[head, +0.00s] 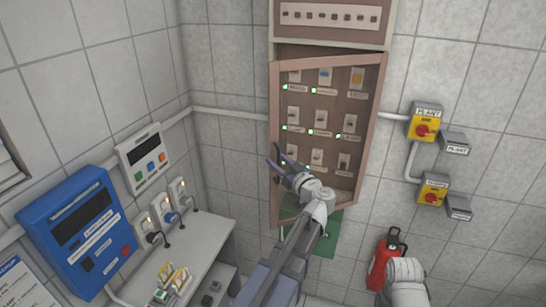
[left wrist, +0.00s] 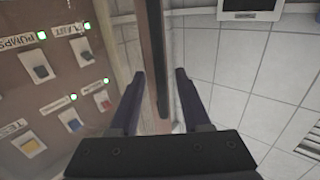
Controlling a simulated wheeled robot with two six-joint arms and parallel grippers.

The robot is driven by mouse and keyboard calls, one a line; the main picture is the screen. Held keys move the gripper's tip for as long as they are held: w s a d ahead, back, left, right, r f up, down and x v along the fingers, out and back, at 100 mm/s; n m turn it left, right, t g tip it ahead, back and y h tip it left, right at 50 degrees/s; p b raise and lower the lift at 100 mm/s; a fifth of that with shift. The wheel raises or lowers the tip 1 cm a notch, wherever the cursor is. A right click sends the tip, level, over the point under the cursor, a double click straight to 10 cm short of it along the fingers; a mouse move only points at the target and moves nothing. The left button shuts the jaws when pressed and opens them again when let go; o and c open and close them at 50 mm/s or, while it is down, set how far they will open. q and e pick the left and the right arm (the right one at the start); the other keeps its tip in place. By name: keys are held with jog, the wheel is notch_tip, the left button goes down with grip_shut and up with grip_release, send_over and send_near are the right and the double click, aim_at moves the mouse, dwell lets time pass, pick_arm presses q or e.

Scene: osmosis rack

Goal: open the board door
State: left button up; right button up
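The board (head: 325,57) is a tall cabinet on the wall in the middle of the head view, with a brown-pink door frame (head: 372,120) and rows of switches and green lights showing inside the frame. My left gripper (head: 279,163) is open at the lower left edge of the door. In the left wrist view its two dark fingers (left wrist: 158,98) stand apart, with the door's edge and a dark upright handle bar (left wrist: 161,70) in the space between and ahead of them. I cannot tell whether the fingers touch it. My right gripper is out of view.
A blue box (head: 82,225) and a white panel (head: 143,158) hang on the left wall above a grey bench (head: 205,240). Yellow plant switches (head: 425,123) are right of the board. A red extinguisher (head: 383,262) stands at lower right.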

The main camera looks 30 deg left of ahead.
pick_arm(q)
jog(key=shift+w+a+m+t+h, duration=0.3)
jog(key=shift+w+a+t, duration=0.15)
jog(key=shift+a, duration=0.4)
jog(key=shift+d, duration=0.1)
jog(key=v, duration=0.9)
dwell(0.3)
jog(key=shift+w, duration=0.1)
